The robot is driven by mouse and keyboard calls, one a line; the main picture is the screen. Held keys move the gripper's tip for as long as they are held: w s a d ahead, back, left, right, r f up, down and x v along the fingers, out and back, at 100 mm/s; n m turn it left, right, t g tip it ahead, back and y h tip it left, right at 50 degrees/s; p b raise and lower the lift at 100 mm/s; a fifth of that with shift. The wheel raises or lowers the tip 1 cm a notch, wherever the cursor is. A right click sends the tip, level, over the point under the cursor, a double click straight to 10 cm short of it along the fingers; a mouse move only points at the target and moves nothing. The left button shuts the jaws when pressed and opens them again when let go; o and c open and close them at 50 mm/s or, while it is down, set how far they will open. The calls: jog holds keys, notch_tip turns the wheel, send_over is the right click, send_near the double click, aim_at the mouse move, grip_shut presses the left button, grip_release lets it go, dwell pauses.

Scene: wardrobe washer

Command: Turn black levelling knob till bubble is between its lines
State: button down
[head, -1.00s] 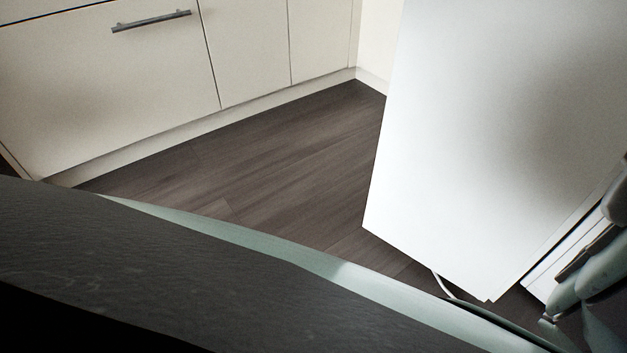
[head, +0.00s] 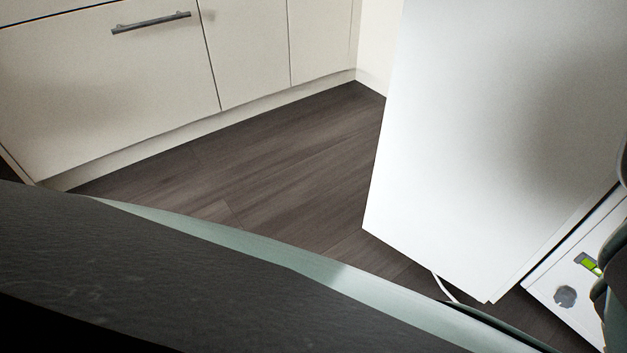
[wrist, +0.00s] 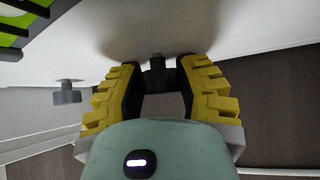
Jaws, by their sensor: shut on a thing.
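In the wrist view my gripper (wrist: 157,66) has its two yellow-ridged fingers closed around the black knob (wrist: 157,77), which sits under the white surface. A second, grey knob (wrist: 67,92) stands apart to the left of the fingers; a grey knob (head: 565,297) also shows in the head view, on the white base panel. The green level (wrist: 18,22) is cut off at the upper left of the wrist view. It shows small in the head view (head: 588,263), partly behind my arm. I cannot make out the bubble against its lines. The fingertips are outside the head view.
The tall white appliance side (head: 490,140) stands just left of the panel. Cream cabinets (head: 110,90) with a metal handle line the back left. The dark wood floor (head: 270,170) between is clear.

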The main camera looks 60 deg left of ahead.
jog(key=shift+s+f, duration=0.1)
dwell(0.4)
jog(key=c, duration=0.6)
grip_release()
jog(key=shift+s+a, duration=0.1)
jog(key=shift+s, duration=0.05)
jog(key=shift+s, duration=0.25)
jog(key=s+d, duration=0.1)
jog(key=s, duration=0.3)
jog(key=s+d+r, duration=0.1)
jog(key=s+d, duration=0.1)
jog(key=s, duration=0.2)
jog(key=s+d+r, duration=0.1)
jog(key=s+d, duration=0.1)
jog(key=s, duration=0.2)
jog(key=shift+s+d, duration=0.2)
jog(key=shift+s, duration=0.05)
